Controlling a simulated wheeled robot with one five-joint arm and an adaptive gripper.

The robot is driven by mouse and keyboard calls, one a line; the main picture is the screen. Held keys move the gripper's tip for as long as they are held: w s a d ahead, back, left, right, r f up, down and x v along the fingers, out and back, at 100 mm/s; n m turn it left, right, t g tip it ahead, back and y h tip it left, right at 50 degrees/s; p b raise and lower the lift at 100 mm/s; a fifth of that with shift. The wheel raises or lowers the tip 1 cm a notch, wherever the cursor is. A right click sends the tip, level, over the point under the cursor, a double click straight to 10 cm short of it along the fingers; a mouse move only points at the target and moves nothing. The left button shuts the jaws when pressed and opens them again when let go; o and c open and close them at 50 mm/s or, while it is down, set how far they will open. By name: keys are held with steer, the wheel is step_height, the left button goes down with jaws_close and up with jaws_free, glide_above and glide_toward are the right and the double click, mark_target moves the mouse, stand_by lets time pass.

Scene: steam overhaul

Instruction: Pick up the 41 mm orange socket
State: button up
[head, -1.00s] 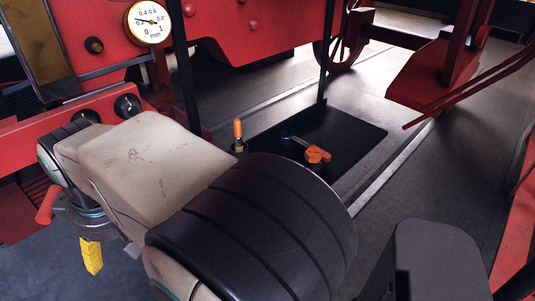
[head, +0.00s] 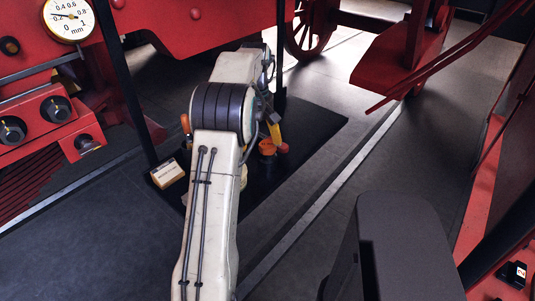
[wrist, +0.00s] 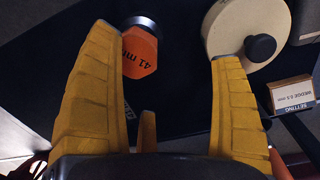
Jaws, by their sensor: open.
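The orange socket (wrist: 140,54) lies on the black mat, with "41 mm" printed on its orange face and a metallic ring at its far end in the wrist view. My gripper (wrist: 166,45) is open, its two yellow fingers spread. The socket shows between them, closer to the left finger; nothing is held. I cannot tell how high the fingers are above it. In the head view, an orange piece of the socket (head: 266,147) shows beside my yellow gripper finger (head: 275,132); my arm hides part of the area.
A cream disc with a black knob (wrist: 225,28) lies near the right finger. An orange-handled item (head: 186,123) stands at the mat's left.

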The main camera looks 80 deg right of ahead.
mark_target(269, 144)
steer(key=s, duration=0.1)
steer(key=s+f, duration=0.1)
steer(key=s, duration=0.1)
steer(key=shift+s+d+f, duration=0.1)
steer(key=shift+d+f, duration=0.3)
steer(key=shift+a+f+b, duration=0.1)
steer(key=shift+f+b, duration=0.25)
steer(key=shift+f, duration=2.95)
steer(key=shift+c, duration=0.4)
steer(key=c, duration=1.2)
steer(key=shift+r, duration=0.1)
steer(key=shift+c, duration=0.6)
steer(key=shift+r, duration=0.1)
